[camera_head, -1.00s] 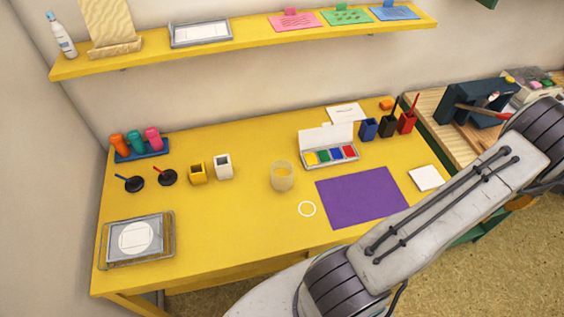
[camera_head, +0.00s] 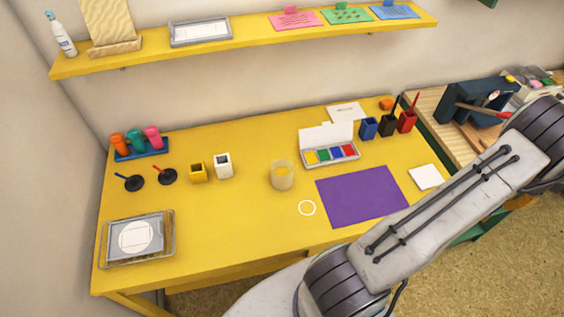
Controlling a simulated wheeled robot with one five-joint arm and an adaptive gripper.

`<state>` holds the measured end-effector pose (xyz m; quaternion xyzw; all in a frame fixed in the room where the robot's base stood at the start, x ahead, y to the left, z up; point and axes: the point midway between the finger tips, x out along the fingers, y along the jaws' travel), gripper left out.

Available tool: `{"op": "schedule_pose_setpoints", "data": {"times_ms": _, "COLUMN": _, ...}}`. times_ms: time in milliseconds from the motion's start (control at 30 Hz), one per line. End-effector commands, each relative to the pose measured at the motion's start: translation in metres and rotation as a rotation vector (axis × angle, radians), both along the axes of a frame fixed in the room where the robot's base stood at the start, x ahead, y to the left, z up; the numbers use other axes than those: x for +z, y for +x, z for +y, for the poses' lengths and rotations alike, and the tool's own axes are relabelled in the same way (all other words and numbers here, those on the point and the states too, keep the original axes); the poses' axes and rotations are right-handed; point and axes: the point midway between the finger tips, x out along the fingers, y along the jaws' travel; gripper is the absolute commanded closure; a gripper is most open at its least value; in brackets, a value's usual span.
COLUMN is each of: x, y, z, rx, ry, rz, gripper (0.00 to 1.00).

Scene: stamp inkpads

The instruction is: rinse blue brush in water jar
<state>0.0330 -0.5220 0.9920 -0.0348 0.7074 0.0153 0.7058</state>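The water jar (camera_head: 282,177) is a pale translucent cup standing upright near the middle of the yellow table. A brush with a blue handle (camera_head: 121,176) lies at the left, its end on a round black rest (camera_head: 134,184). A blue holder cup (camera_head: 368,128) stands at the back right; I cannot tell whether anything is in it. My arm crosses the lower right of the picture, and my gripper is out of the frame.
A red-handled stick rests on a second black disc (camera_head: 167,177). Yellow (camera_head: 198,173) and white (camera_head: 223,166) cups stand left of the jar. A paint box (camera_head: 330,154) and purple mat (camera_head: 362,195) lie right of it. A wire-edged tray (camera_head: 105,262) sits front left.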

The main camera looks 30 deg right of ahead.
Motion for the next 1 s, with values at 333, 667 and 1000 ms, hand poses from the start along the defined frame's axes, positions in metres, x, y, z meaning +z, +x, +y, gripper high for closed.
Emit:
{"op": "schedule_pose_setpoints", "data": {"times_ms": 333, "x": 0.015, "y": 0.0, "z": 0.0, "rx": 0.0, "ry": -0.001, "rz": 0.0, "gripper": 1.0}}
{"op": "schedule_pose_setpoints", "data": {"times_ms": 667, "x": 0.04, "y": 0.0, "z": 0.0, "rx": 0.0, "ry": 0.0, "rz": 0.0, "gripper": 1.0}}
{"op": "schedule_pose_setpoints", "data": {"times_ms": 1000, "x": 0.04, "y": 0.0, "z": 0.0, "rx": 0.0, "ry": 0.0, "rz": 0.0, "gripper": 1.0}}
